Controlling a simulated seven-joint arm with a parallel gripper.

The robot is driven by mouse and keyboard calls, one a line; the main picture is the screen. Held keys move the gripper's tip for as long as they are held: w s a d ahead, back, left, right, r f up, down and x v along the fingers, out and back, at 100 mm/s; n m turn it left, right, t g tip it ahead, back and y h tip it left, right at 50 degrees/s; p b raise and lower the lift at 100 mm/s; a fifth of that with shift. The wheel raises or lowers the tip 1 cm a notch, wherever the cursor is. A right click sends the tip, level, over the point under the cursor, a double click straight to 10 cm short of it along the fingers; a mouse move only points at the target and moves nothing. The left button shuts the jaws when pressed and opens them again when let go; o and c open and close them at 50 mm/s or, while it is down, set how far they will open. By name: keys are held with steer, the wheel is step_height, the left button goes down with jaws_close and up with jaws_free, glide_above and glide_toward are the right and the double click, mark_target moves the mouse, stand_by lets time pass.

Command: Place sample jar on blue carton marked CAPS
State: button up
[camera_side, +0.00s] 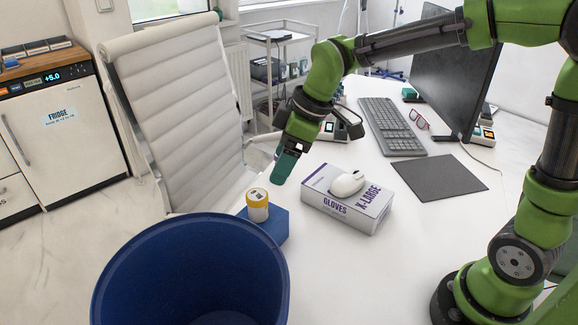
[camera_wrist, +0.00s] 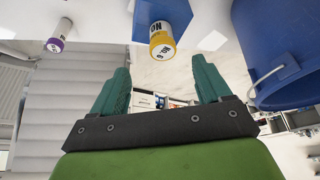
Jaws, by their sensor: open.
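The sample jar (camera_side: 257,204), white with a yellow lid, stands upright on the blue carton (camera_side: 277,222) beside the blue bin. No CAPS marking is readable on the carton. In the wrist view, which looks upside down, the jar (camera_wrist: 161,43) and the carton (camera_wrist: 180,14) are at the top centre. My gripper (camera_side: 284,168) is above the table, up and to the right of the jar and apart from it. In the wrist view its teal fingers (camera_wrist: 163,72) are spread with nothing between them.
A gloves box (camera_side: 340,207) with a white mouse (camera_side: 347,183) on top lies right of the carton. The large blue bin (camera_side: 112,262) is in front. A keyboard (camera_side: 392,127), dark mat (camera_side: 438,178) and monitor (camera_side: 440,75) are farther right.

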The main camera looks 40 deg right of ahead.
steer(key=s+d+r+m+t, duration=0.1)
steer(key=s+d+m+t, duration=0.1)
steer(key=s+d+m, duration=0.3)
steer(key=s+d+r+m+t+h, duration=0.1)
steer(key=s+d+m, duration=0.4)
steer(key=s, duration=0.6)
steer(key=r+m, duration=0.1)
steer(key=m, duration=0.1)
steer(key=shift+r+m+t, duration=0.2)
steer(key=shift+m+t, duration=0.1)
steer(key=shift+t, duration=0.1)
